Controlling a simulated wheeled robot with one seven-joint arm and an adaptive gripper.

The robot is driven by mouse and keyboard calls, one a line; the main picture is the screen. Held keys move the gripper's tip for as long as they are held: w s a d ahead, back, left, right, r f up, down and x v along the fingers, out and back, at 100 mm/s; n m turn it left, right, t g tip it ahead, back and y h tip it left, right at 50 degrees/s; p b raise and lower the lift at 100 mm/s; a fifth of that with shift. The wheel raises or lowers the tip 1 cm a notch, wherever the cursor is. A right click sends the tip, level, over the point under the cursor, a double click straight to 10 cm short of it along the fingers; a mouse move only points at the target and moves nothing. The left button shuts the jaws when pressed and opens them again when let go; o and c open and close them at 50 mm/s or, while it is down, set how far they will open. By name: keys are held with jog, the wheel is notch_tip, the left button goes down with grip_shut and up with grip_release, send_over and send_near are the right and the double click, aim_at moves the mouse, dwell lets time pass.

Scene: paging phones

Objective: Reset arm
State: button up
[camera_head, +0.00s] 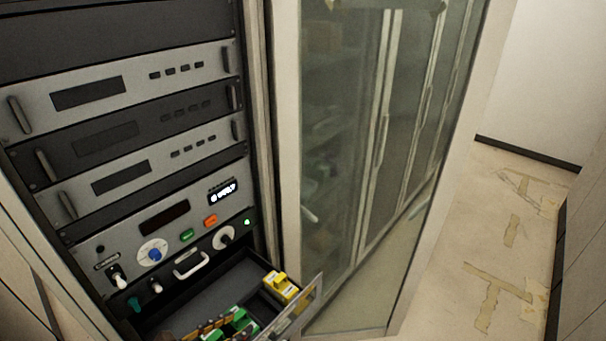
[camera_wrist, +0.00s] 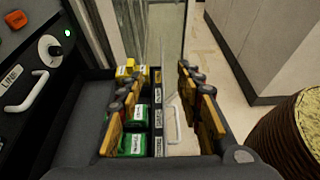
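My gripper (camera_wrist: 159,80) is open in the wrist view, its two yellow-and-dark fingers well apart with nothing held between them. It is over or in front of an open drawer; the exact height is unclear. The drawer (camera_head: 225,288) is pulled out at the bottom of the equipment rack in the head view. Green labelled blocks (camera_head: 240,322) and a yellow labelled block (camera_head: 281,286) sit in it. The green blocks (camera_wrist: 138,143) and yellow block (camera_wrist: 125,72) also show in the wrist view, partly hidden by the left finger. In the head view I cannot clearly make out the gripper.
The rack panel (camera_head: 205,211) above the drawer has knobs, a green and an orange button, and a lit display. Glass-door cabinets (camera_head: 345,150) stand right of the rack. Bare floor (camera_head: 500,235) lies farther right.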

jog(key=s+d+f+m+g+y+b, duration=0.1)
jog(key=s+d+f+m+g+y, duration=0.2)
jog(key=s+d+f+m+g, duration=0.5)
jog(key=w+d+r+m+t+y+b, duration=0.1)
jog(key=d+r+m+y+b, duration=0.2)
jog(key=d+m, duration=0.7)
jog(key=w+d+r+m+t+y+b, duration=0.1)
jog(key=d+r+m+t+y+b, duration=0.1)
jog(key=d+r+m+b, duration=0.3)
jog(key=shift+d+r+m+y+b, duration=0.45)
jog(key=shift+d+m, duration=1.95)
jog(key=shift+d, duration=3.2)
jog(key=shift+w+f, duration=0.1)
jog(key=shift+c, duration=0.2)
